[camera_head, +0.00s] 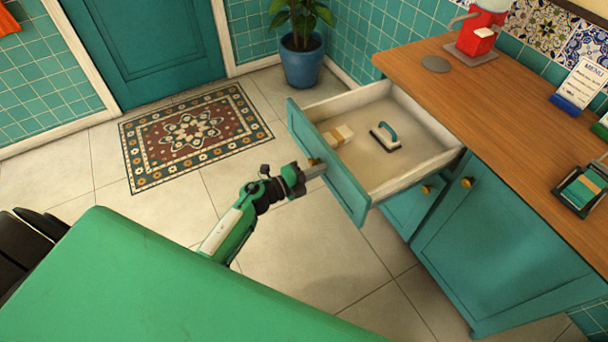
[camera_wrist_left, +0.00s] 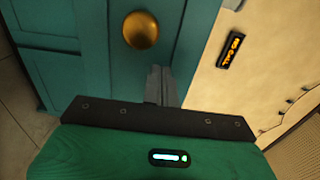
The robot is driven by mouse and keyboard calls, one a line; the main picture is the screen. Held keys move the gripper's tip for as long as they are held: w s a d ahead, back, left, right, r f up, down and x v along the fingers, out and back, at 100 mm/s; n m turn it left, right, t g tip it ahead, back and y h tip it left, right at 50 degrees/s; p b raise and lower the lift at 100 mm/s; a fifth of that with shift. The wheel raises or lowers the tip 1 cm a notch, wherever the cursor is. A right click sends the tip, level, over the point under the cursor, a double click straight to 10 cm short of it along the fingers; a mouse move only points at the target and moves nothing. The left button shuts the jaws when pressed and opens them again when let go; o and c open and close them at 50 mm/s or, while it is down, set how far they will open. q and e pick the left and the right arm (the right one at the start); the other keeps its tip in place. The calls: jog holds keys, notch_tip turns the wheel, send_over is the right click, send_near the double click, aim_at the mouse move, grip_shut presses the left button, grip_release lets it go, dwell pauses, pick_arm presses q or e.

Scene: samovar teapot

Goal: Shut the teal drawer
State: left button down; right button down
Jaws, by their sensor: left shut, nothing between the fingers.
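The teal drawer (camera_head: 345,187) is pulled well out of the wooden-topped cabinet, with its white inside showing. Its brass knob (camera_head: 313,162) is on the front panel, beside my left gripper (camera_head: 316,171). My left gripper is shut and empty, with its fingertips at the front panel; I cannot tell whether they touch it. In the left wrist view the shut fingers (camera_wrist_left: 160,86) are just below a round brass knob (camera_wrist_left: 140,30) on a teal panel. My right gripper is not in view.
The wooden counter (camera_head: 480,90) holds a red-and-white appliance (camera_head: 482,30) and a menu stand (camera_head: 578,87). A potted plant (camera_head: 302,62) stands behind the drawer. Tiled floor lies clear in front.

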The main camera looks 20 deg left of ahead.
pick_arm(q)
jog(key=shift+w+d, duration=0.3)
jog(key=shift+w, duration=0.05)
jog(key=shift+w, duration=0.1)
